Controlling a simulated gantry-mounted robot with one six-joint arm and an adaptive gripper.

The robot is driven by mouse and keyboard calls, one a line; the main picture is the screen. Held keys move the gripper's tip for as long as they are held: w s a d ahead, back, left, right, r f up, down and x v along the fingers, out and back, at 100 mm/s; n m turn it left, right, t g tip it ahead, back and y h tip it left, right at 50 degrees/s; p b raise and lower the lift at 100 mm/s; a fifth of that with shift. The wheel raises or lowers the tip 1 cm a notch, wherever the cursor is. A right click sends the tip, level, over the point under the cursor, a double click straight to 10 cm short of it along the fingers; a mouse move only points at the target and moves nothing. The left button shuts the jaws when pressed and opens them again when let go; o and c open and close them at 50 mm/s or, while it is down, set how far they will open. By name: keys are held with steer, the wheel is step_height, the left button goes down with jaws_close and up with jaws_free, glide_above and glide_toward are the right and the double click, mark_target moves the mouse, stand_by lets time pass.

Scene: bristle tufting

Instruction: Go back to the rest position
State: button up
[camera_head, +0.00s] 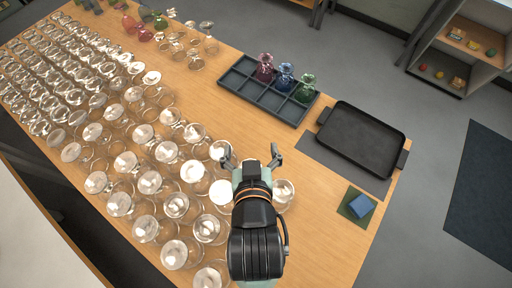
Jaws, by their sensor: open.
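My gripper (250,155) is over the table, at the right end of the rows of glasses. Its two fingers are spread apart and I see nothing held between them. The gripper and its dark wrist hide part of the glasses below. Many clear glasses (143,228) stand in rows on the wooden table (235,119), some close around the gripper. I cannot tell whether the gripper touches any of them.
A dark compartment tray (270,98) holds a pink (265,68), a blue (285,76) and a green vessel (306,88). A black tray (362,138) lies on a grey mat. A blue block (360,206) sits on a green square. Table is bare between glasses and trays.

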steer(key=shift+s+a+r, duration=0.1)
steer(key=shift+a+r, duration=0.1)
steer(key=shift+r, duration=0.05)
steer(key=shift+r, duration=0.1)
step_height(320, 180, up, 24)
steer(key=p, duration=2.4)
steer(key=shift+d+r+p, duration=0.15)
steer(key=shift+r+p, duration=0.05)
steer(key=shift+p, duration=0.1)
steer(key=shift+o, duration=0.7)
steer(key=shift+f, duration=0.3)
steer(key=shift+b, duration=0.3)
